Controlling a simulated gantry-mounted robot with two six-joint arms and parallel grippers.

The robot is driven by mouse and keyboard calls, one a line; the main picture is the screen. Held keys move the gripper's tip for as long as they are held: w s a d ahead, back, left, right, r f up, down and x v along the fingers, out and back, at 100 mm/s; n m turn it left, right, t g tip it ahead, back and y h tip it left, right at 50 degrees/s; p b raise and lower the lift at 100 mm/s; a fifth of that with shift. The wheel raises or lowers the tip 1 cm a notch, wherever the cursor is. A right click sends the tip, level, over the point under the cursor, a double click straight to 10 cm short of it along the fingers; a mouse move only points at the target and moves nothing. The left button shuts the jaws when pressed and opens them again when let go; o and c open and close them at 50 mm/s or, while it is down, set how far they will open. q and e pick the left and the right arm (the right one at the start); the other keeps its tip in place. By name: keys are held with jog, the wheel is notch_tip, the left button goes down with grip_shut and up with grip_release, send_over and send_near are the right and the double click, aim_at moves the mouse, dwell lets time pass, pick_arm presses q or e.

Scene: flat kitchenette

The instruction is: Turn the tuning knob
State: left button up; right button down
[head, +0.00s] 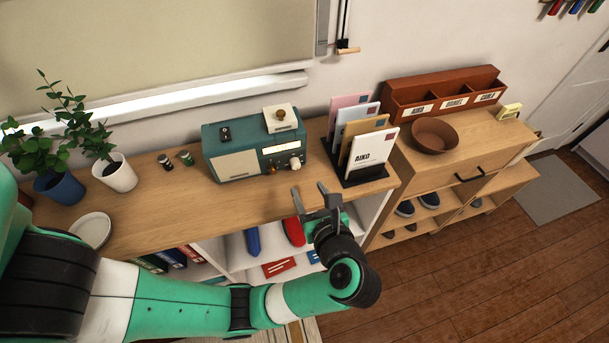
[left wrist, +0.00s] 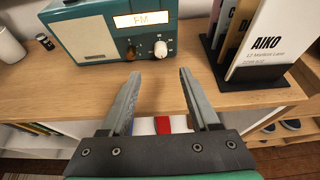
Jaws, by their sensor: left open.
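A teal radio (head: 254,146) with a cream speaker panel stands on the wooden counter. Its lit display reads FM in the left wrist view, where the radio (left wrist: 97,32) is at the top. A cream tuning knob (head: 295,163) sits at the right of its front, below the display; it also shows in the left wrist view (left wrist: 160,49). A smaller brown knob (left wrist: 130,53) is to its left. My left gripper (head: 309,189) is open and empty, in front of the radio and apart from it. In the left wrist view its fingers (left wrist: 159,75) point toward the tuning knob. My right gripper is not in view.
A black letter holder (head: 366,181) with several envelopes stands close to the right of the radio. A brown bowl (head: 435,136) and a red mail sorter (head: 440,93) are farther right. The counter before the radio is clear.

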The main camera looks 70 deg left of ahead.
aim_at(297, 166)
pick_arm(q)
jog(key=b+x, duration=0.2)
jog(key=x, duration=0.9)
jog(key=shift+w+a+b, duration=0.1)
jog(key=shift+w+b, duration=0.05)
jog(key=shift+b, duration=0.25)
grip_shut()
